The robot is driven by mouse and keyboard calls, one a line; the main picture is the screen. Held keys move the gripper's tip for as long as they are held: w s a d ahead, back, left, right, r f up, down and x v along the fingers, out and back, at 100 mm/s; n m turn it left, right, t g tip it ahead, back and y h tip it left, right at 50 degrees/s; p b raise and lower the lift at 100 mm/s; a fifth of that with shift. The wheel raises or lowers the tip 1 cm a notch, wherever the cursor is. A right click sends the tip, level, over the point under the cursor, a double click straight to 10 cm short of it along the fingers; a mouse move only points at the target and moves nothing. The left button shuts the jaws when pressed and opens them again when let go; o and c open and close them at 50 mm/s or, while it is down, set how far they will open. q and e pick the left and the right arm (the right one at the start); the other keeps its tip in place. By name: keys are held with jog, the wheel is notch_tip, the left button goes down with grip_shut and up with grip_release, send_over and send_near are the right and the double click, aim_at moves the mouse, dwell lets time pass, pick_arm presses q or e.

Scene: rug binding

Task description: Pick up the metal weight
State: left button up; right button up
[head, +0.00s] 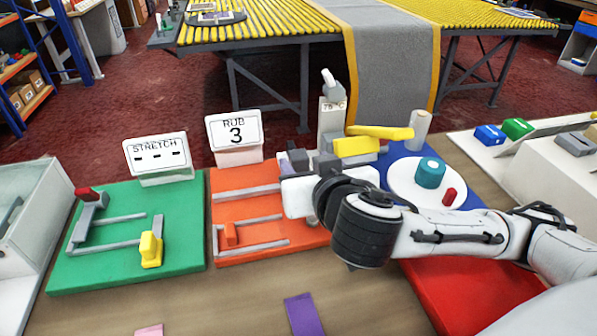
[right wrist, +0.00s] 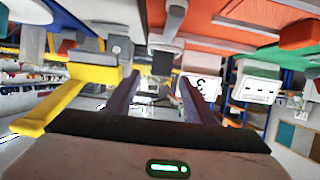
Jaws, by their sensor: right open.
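My right gripper (head: 290,165) is over the far right corner of the orange board. In the right wrist view its two dark fingers (right wrist: 157,92) are apart with nothing held between them. A small dark grey block (head: 299,159) shows just beyond the gripper in the head view and may be the metal weight; I cannot tell for sure. In the right wrist view a grey piece (right wrist: 168,28) stands beyond the fingertips near the orange surface. The gripper and forearm hide part of this area in the head view. My left gripper is out of view.
A yellow tool (head: 356,147) with a long handle is close beside the gripper. The orange board (head: 250,205) carries grey rails, with a sign reading 3 (head: 235,132) behind. A green board (head: 110,255) is left. A white disc (head: 408,185) holds a teal roll (head: 430,173).

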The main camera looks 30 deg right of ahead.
aim_at(301, 160)
jog(key=shift+x, duration=3)
grip_shut()
